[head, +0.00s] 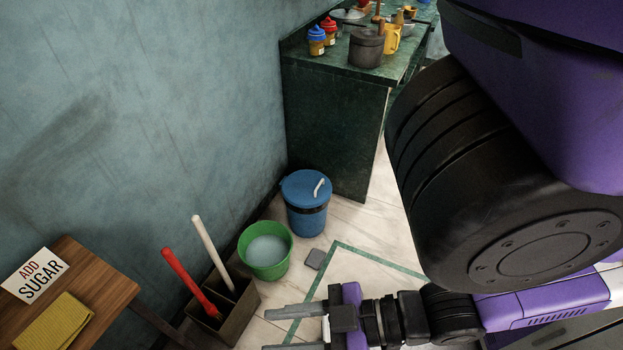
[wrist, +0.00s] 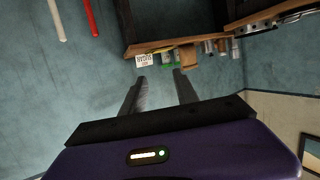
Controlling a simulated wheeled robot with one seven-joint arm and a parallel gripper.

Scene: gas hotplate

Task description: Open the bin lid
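The blue bin (head: 308,219) stands on the floor by the wall in the head view, left of the green counter. Its blue lid (head: 298,185) lies on top and looks shut, with a pale handle (head: 319,188) on its right part. My gripper (head: 266,330) is at the bottom of the head view, well below the bin in the picture and apart from it. Its two fingers are spread, with nothing seen between them. The fingers also show spread in the wrist view (wrist: 158,77). I see no bin in the wrist view.
A green bucket (head: 265,263) of liquid stands just left of the bin. A box (head: 235,318) with red and white handles and a wooden table (head: 85,252) are further left. The counter (head: 335,130) stands behind the bin. A small grey block (head: 315,259) lies on the floor.

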